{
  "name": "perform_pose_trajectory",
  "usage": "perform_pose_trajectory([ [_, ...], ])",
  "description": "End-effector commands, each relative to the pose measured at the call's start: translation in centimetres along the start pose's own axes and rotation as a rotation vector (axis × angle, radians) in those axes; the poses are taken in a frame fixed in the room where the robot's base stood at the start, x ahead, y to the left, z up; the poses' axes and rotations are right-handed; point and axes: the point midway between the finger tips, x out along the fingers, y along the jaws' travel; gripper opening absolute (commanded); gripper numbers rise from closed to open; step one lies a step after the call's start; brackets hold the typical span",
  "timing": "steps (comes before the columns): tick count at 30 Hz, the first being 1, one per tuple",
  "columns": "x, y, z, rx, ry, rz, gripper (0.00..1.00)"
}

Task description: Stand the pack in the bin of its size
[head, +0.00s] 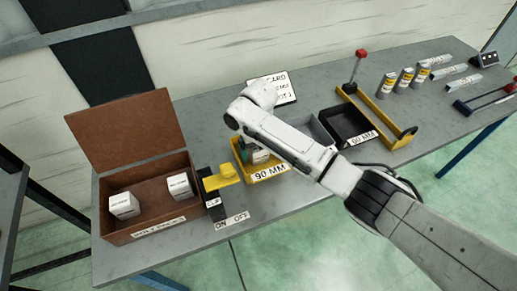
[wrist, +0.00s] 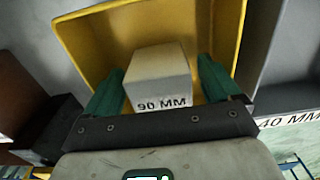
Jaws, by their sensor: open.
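A pale, box-shaped pack (wrist: 158,70) is inside the yellow bin (wrist: 92,32) in the wrist view. The green fingers of my gripper (wrist: 158,88) are spread, one on each side of the pack, with visible gaps. A label reading 90 MM shows just below the pack, between the fingers. In the head view my gripper (head: 250,154) is down at the yellow bin (head: 238,158), whose front label reads 90 MM. The pack (head: 260,156) is partly hidden there by my arm and gripper. How the pack rests on the bin floor is hard to tell.
A brown box (head: 150,217) with its lid up holds two white packs (head: 124,205). A yellow lever switch (head: 222,177) stands between it and the yellow bin. A grey bin (wrist: 270,75) adjoins on the right, then a black bin (head: 345,125). Cylinders (head: 388,83) stand farther right.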

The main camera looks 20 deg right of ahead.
Motion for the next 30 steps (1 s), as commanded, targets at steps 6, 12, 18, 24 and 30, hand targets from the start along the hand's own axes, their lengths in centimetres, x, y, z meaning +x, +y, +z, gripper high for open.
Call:
perform_pose_trajectory([
  [6, -0.1, 0.0, 0.0, 0.0, 0.0, 0.0, 0.9],
  [12, -1.7, 0.0, 0.1, 0.0, -0.004, 0.001, 0.9],
  [18, -5.7, 0.0, 0.1, -0.001, -0.006, 0.0, 0.9],
  [24, -9.6, 0.0, 0.1, 0.0, -0.005, 0.001, 0.9],
  [30, -11.8, 0.0, 0.1, 0.001, -0.003, 0.001, 0.9],
])
